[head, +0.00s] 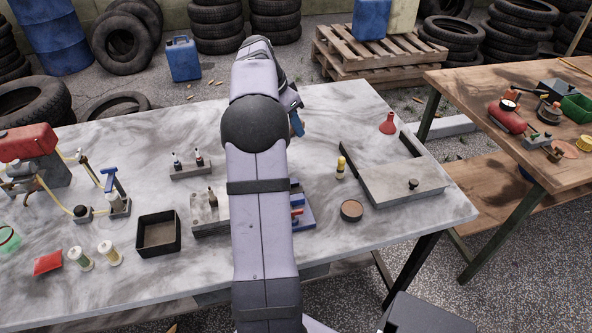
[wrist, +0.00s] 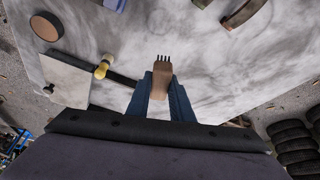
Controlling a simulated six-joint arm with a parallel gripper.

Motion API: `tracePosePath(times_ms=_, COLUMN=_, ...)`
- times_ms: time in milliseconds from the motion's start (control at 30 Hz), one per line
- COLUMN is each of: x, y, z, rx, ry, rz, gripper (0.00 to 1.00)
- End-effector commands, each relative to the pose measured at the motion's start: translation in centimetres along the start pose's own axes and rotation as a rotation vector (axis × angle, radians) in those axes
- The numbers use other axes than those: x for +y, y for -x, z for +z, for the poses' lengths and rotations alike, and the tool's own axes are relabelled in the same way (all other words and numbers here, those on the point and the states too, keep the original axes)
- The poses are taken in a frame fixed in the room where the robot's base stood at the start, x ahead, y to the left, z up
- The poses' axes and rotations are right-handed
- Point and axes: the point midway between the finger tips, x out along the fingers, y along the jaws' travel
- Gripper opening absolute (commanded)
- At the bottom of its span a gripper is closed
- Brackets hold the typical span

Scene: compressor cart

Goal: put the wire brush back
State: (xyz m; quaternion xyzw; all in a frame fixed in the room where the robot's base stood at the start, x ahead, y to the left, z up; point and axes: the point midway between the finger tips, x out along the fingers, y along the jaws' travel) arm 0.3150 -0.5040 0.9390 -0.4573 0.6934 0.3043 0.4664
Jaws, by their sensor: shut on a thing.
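My gripper (wrist: 160,98) is shut on the wire brush (wrist: 160,78), seen in the wrist view. The brush has a brown wooden body and a short row of dark bristles pointing away from me, between my two blue fingers. The pale marble-patterned tabletop shows beyond it. In the head view a blue finger of my gripper (head: 297,124) shows near the far edge of the table, right of my arm. The brush is hidden there behind my arm. I cannot tell from these frames which place belongs to the brush.
A grey box with a knobbed lid (head: 405,182) stands on the right of the marble table (head: 330,250). Near it are a yellow-topped item (head: 341,168), a brown round disc (head: 351,210) and a red funnel (head: 388,124). A dark square tray (head: 158,233) and grey holder blocks stand left of my arm.

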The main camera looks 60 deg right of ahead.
Motion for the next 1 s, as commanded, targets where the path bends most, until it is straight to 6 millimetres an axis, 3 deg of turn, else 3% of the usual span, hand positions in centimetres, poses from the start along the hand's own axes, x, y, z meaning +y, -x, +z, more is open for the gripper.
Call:
tracePosePath(times_ms=267, x=0.2, y=-0.4, z=-0.6, rx=0.004, ry=0.014, rz=-0.004, gripper=0.0)
tracePosePath(times_ms=700, x=0.2, y=-5.5, z=1.6, rx=0.003, ry=0.015, rz=-0.003, gripper=0.0)
tracePosePath(times_ms=1000, x=0.2, y=-6.3, z=1.9, rx=0.003, ry=0.013, rz=-0.004, gripper=0.0)
